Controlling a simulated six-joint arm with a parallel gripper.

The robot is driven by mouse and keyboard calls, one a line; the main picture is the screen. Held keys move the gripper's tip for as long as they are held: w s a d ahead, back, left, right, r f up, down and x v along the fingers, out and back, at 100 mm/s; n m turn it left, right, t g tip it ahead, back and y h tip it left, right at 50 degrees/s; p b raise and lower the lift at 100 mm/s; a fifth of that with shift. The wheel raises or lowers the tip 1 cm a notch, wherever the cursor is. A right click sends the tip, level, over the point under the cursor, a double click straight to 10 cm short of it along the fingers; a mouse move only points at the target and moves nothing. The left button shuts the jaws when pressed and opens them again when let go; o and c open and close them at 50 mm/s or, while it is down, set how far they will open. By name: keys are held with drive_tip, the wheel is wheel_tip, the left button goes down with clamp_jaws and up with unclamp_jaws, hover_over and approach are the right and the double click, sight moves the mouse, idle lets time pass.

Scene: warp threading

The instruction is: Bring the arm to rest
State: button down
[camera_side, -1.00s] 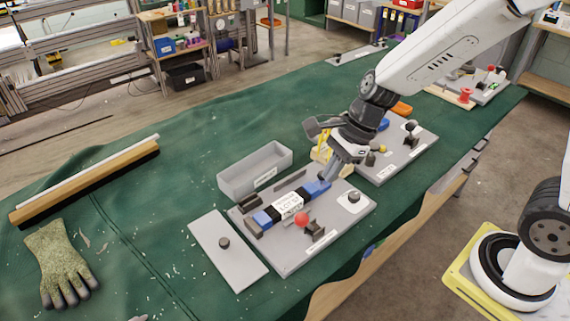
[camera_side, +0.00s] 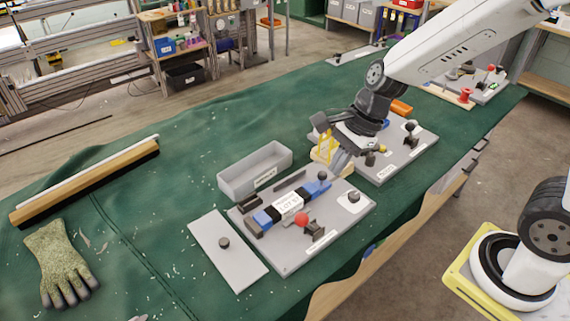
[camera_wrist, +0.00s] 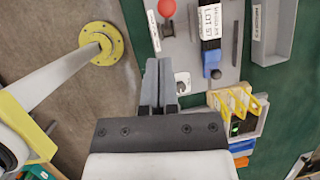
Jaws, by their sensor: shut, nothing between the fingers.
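My gripper (camera_side: 340,164) is shut and empty. In the side view it hangs above the right end of the front grey fixture plate (camera_side: 292,258). In the wrist view the two fingers (camera_wrist: 159,85) lie side by side, pointing at the fixture. A blue-and-black piece with a white lot label (camera_side: 289,204) lies on that plate, and it also shows in the wrist view (camera_wrist: 211,40). The fingers are apart from this piece. A red ball knob (camera_side: 302,219) stands in front of it.
An empty grey bin (camera_side: 255,172) stands behind the front plate. A second fixture plate (camera_side: 385,172) lies beyond my gripper, with a yellow rack (camera_side: 324,148) beside it. A glove (camera_side: 60,265) and a wooden-backed brush (camera_side: 88,182) lie at left. The green cloth at back left is mostly clear.

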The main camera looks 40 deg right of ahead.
drive_tip(key=s+d+f+n+h, duration=0.2)
drive_tip(key=d+n, duration=0.1)
drive_tip(key=n, duration=0.6)
drive_tip(key=s+d+f+n+t+h, duration=0.1)
drive_tip(key=s+d+f+n+h, duration=0.1)
drive_tip(key=n, duration=0.7)
drive_tip(key=shift+s+d+n, duration=0.4)
drive_tip(key=shift+s+d, duration=0.05)
drive_tip(key=shift+d, duration=0.8)
drive_tip(key=shift+f, duration=0.1)
